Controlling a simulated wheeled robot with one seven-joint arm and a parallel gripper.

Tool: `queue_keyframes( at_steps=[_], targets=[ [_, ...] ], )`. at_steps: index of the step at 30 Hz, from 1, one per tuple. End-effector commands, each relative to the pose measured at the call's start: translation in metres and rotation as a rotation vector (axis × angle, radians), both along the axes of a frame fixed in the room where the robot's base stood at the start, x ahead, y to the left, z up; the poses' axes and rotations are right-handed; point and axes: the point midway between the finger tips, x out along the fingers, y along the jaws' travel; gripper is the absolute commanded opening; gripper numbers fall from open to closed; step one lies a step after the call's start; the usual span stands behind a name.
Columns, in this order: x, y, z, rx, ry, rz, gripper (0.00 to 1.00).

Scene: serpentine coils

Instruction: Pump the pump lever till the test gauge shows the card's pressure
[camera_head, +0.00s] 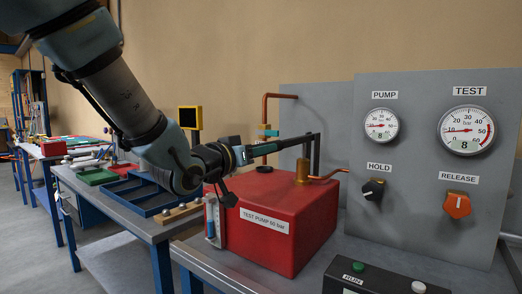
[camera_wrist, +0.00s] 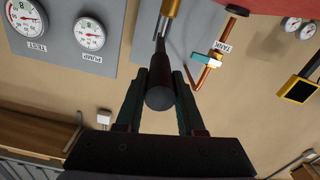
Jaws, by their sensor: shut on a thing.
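My gripper (camera_head: 246,154) is shut on the dark grip of the pump lever (camera_head: 292,143), which slopes slightly up to the right above the red test pump (camera_head: 262,222). In the wrist view the lever's round end (camera_wrist: 160,97) sits between the fingers (camera_wrist: 160,90). The test gauge (camera_head: 467,131), scaled to 60 bar, shows a low needle near 10 and a figure like 8. The pump gauge (camera_head: 381,124) also shows a low reading and an 8. No pressure card is readable in these frames.
The grey panel carries a black HOLD knob (camera_head: 373,190) and an orange RELEASE knob (camera_head: 457,204). Copper pipe (camera_head: 266,110) rises behind the pump. A yellow-framed display (camera_head: 190,118) stands at the back. A blue tray (camera_head: 150,194) is left of the pump.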

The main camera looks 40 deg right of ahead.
Motion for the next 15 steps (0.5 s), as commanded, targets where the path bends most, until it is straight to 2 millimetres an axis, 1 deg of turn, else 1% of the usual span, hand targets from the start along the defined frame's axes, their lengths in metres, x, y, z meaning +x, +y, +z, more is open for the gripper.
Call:
queue_keyframes(
  at_steps=[1, 6, 15],
  targets=[
    [-0.0001, 0.0001, 0.0000, 0.000, 0.000, 0.000, 0.18],
    [0.0000, 0.0001, 0.0000, 0.000, 0.000, 0.000, 0.00],
    [0.0000, 0.0001, 0.0000, 0.000, 0.000, 0.000, 0.00]
  ],
)
